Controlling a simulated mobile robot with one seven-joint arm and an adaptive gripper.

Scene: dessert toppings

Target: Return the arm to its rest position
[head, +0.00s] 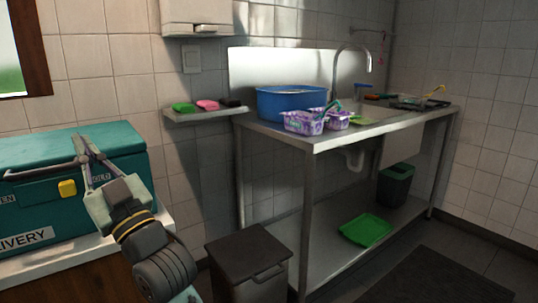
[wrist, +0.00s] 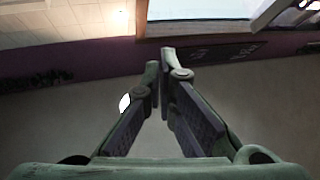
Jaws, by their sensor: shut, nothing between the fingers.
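My gripper (head: 82,140) is raised at the left in the head view, in front of the teal delivery box, and its fingers point up. In the wrist view the two fingertips of my gripper (wrist: 160,78) come together with nothing held between them. The wrist view looks towards a pale surface, a dark purple band and a bright window-like opening (wrist: 225,10). My arm shows below the gripper in the head view, and its lower part is cut off by the frame.
The teal delivery box (head: 110,215) stands on a counter close to my gripper. A lidded dark bin (head: 248,250) stands right of my arm. A steel sink table (head: 330,140) holds a blue basin (head: 280,103) and purple-white tubs (head: 303,123). A wall shelf (head: 200,115) holds coloured sponges.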

